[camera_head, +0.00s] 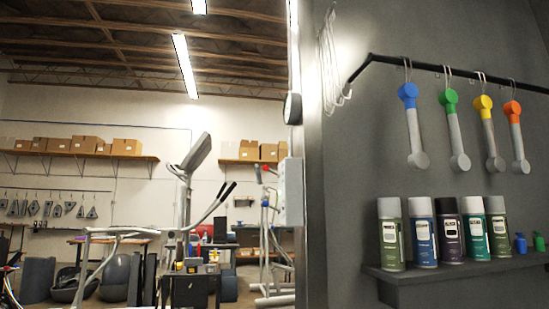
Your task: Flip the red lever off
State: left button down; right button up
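A grey box (291,191) is fixed at the edge of the dark wall, near the middle of the head view. I see it at a steep angle, and its front is mostly turned away. A small red part (266,168) shows just left of the box. It is too small to tell whether it is the red lever on the box or part of the equipment behind. Neither of my grippers is in view.
An elliptical machine (187,185) stands left of centre. The dark wall at right carries a shelf (430,272) with several spray cans and a rail (440,68) with several hanging coloured-head tools. Shelves with cardboard boxes (85,144) line the back wall.

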aim_at(265, 167)
jog(key=z, duration=0.8)
jog(key=i, duration=0.5)
jog(key=u, duration=0.05)
